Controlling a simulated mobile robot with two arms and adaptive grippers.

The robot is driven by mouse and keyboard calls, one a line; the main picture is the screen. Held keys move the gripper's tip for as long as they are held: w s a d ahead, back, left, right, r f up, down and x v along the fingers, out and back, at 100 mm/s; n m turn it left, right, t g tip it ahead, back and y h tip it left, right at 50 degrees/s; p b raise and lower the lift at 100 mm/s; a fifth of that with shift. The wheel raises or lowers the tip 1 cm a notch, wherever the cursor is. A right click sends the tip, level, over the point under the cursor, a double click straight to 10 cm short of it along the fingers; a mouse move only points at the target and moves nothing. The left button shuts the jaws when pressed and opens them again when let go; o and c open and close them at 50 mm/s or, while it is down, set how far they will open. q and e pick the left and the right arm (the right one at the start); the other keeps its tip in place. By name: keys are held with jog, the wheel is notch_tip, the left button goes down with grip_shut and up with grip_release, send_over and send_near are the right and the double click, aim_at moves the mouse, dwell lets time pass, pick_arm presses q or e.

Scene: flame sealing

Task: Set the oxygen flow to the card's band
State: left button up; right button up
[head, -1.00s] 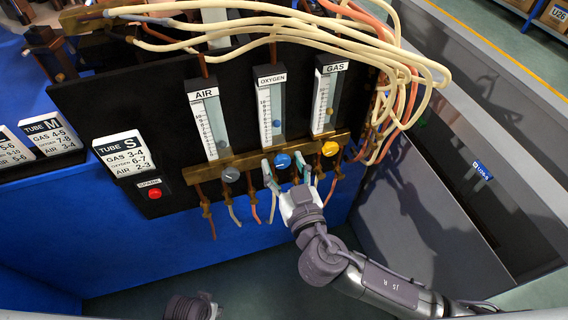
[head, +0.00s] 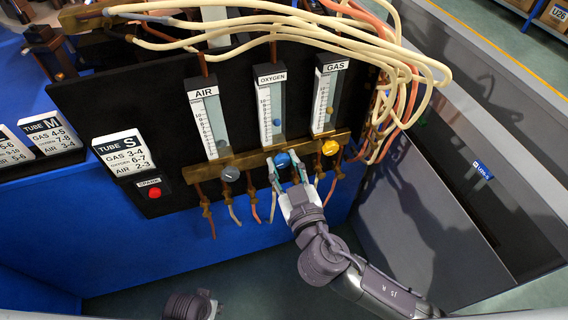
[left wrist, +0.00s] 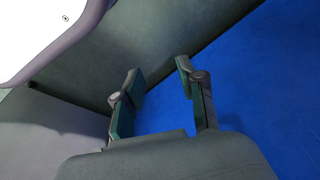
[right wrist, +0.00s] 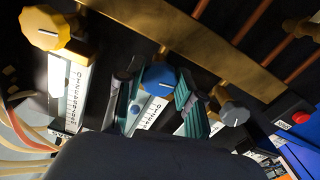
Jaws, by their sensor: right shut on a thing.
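The blue oxygen knob (head: 282,160) sits on the brass bar under the OXYGEN flowmeter (head: 271,105). My right gripper (head: 285,170) is shut on the blue knob, with one finger on each side; the knob also shows between the fingers in the right wrist view (right wrist: 158,76). My left gripper (left wrist: 160,70) is open and empty, away from the panel.
The grey air knob (head: 230,174) and yellow gas knob (head: 330,148) flank the oxygen knob closely. A red spark button (head: 155,193) is at lower left. A TUBE M card (head: 50,135) stands further left. Pale hoses (head: 420,80) hang at the right.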

jog(key=shift+n, duration=0.9)
jog(key=shift+n+p, duration=0.3)
jog(key=shift+n, duration=0.2)
jog(key=shift+r+n+p, duration=0.1)
jog(key=shift+n+p, duration=0.2)
jog(key=shift+n, duration=0.5)
jog(key=n+p, duration=0.1)
jog(key=n, duration=0.2)
jog(key=shift+d+n, duration=0.1)
jog(key=shift+n, duration=0.2)
pick_arm(q)
jog(key=s+f, duration=0.6)
jog(key=f, duration=0.2)
jog(key=shift+s+a+f+g+p, duration=0.15)
jog(key=shift+s+a+g+p, duration=0.2)
jog(key=shift+a+g+p, duration=0.1)
pick_arm(e)
jog(key=shift+n, duration=1.4)
jog(key=o, duration=1.1)
jog(key=shift+o, duration=0.2)
